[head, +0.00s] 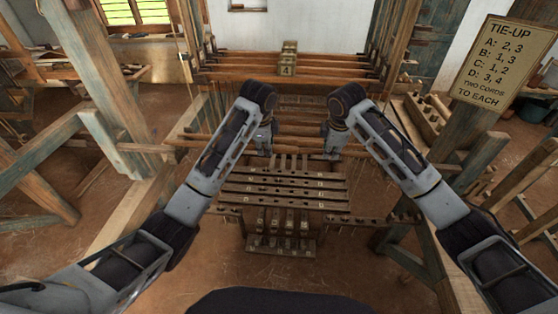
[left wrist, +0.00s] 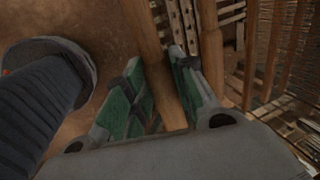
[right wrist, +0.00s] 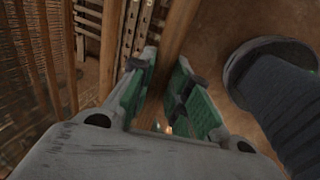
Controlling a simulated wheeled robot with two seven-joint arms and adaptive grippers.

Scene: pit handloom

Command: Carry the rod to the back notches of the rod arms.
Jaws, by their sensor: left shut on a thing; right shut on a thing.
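The rod is a plain brown wooden bar; it lies between the fingers of my left gripper (head: 264,148) in the left wrist view, where its bare length (left wrist: 146,38) shows. My right gripper (head: 332,152) is shut on the same kind of bar, whose bare length (right wrist: 180,30) shows in the right wrist view. In the head view both grippers are side by side, level, over the front of the loom, and the rod (head: 298,143) runs across between them. The rod arms and their back notches cannot be told apart clearly from the other loom timbers.
A slatted treadle-like frame (head: 283,188) sits below and in front of the grippers, with several white-marked blocks (head: 285,222) under it. Loom beams (head: 290,80) cross behind. A tie-up sign (head: 504,62) hangs on the right post. Brown floor (head: 205,265) is clear at front left.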

